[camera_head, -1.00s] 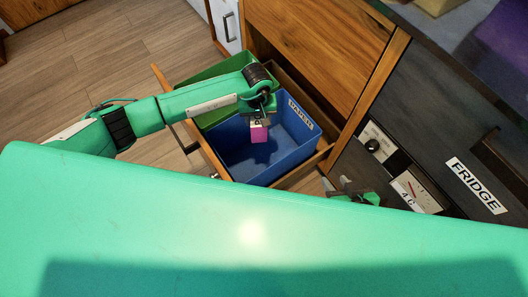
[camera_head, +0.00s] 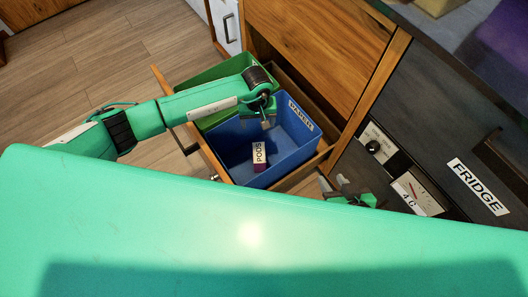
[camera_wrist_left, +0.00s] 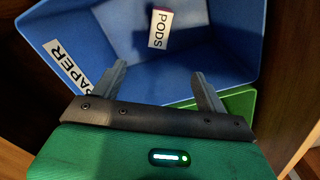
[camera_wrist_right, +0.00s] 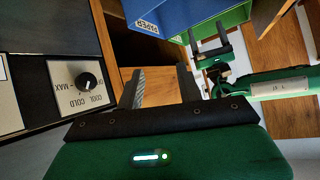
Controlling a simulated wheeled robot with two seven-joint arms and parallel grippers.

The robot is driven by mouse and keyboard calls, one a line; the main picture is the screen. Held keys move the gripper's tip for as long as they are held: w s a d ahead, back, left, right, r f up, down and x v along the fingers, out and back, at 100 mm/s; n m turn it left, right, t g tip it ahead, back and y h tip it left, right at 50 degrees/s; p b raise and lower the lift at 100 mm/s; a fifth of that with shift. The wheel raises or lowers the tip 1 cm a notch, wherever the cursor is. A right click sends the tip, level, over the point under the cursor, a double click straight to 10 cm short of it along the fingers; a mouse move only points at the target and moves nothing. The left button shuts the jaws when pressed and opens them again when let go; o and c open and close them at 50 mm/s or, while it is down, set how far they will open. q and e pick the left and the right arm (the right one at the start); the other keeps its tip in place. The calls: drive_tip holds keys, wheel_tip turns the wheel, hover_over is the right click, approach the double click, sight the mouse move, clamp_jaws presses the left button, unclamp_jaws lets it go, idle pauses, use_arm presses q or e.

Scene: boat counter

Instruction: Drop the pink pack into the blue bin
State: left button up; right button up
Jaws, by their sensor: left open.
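The pink pack (camera_head: 259,166) is inside the blue bin (camera_head: 294,150), clear of my fingers, with its white PODS label facing up. It also shows in the left wrist view (camera_wrist_left: 160,29) against the bin's blue inside. I cannot tell if it is at rest or still falling. My left gripper (camera_head: 266,125) is open and empty above the bin; its two fingers stand apart in the left wrist view (camera_wrist_left: 162,82). My right gripper (camera_head: 339,184) is open and empty beside the drawer, near the fridge front; its fingers are apart in the right wrist view (camera_wrist_right: 160,88).
The blue bin, labelled PAPER, sits in a pulled-out wooden drawer (camera_head: 208,148) with a green bin (camera_head: 212,72) behind it. The black fridge front with a dial (camera_head: 373,145) is at the right. Wood floor lies open at the upper left.

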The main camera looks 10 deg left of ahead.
use_arm(q)
wheel_tip(320, 180, up, 14)
drive_tip(key=p, duration=0.1)
drive_tip(key=shift+f+p, duration=0.2)
drive_tip(key=shift+p, duration=0.1)
use_arm(e)
drive_tip(key=d+g, duration=0.1)
drive_tip(key=s+d+g+h, duration=0.1)
drive_tip(key=d, duration=0.1)
drive_tip(key=shift+s+d, duration=0.1)
drive_tip(key=shift+s, duration=0.1)
